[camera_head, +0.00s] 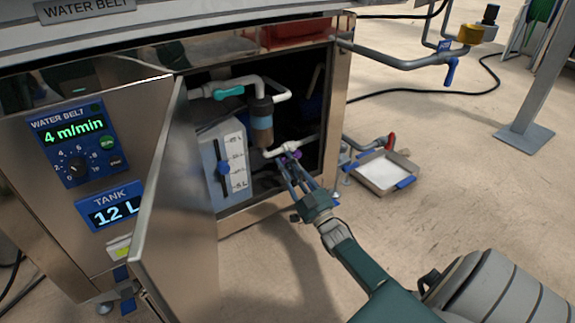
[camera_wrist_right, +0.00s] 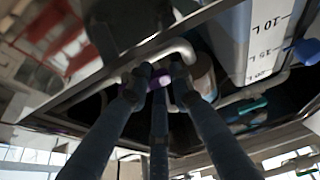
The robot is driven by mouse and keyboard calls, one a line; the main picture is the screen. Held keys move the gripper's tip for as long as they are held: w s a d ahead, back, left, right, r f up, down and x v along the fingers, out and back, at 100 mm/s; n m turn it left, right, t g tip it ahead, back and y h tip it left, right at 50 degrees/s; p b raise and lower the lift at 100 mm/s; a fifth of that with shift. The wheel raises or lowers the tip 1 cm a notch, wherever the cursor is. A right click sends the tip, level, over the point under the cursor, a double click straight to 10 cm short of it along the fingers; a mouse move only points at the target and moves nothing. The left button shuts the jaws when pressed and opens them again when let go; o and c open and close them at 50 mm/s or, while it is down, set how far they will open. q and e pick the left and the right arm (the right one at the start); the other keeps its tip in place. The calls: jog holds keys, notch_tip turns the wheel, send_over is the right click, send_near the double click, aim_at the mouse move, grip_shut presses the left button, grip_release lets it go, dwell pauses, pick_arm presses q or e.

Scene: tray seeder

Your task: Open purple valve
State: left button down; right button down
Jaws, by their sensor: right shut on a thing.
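The purple valve (camera_head: 292,155) sits on a white pipe (camera_head: 281,149) low inside the open cabinet, right of the water tank. My right gripper (camera_head: 291,165) reaches into the cabinet from the front right and is shut on the purple valve, partly hiding it. In the right wrist view the purple valve (camera_wrist_right: 160,78) shows between the dark fingertips (camera_wrist_right: 155,84), beside a pale curved pipe. How far the valve is turned cannot be told. My left gripper is not in view.
The open cabinet door (camera_head: 175,220) stands left of my right arm. A teal valve (camera_head: 228,92) is higher inside, near a white tank (camera_head: 225,160) with a blue knob. A drip tray (camera_head: 384,170) lies on the floor at right, by a red-handled valve (camera_head: 390,141).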

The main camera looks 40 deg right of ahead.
jog(key=shift+a+f, duration=0.15)
jog(key=shift+a, duration=0.25)
jog(key=c, duration=1.6)
grip_release()
jog(key=shift+w, duration=0.1)
jog(key=shift+d, duration=0.1)
jog(key=v, duration=1.2)
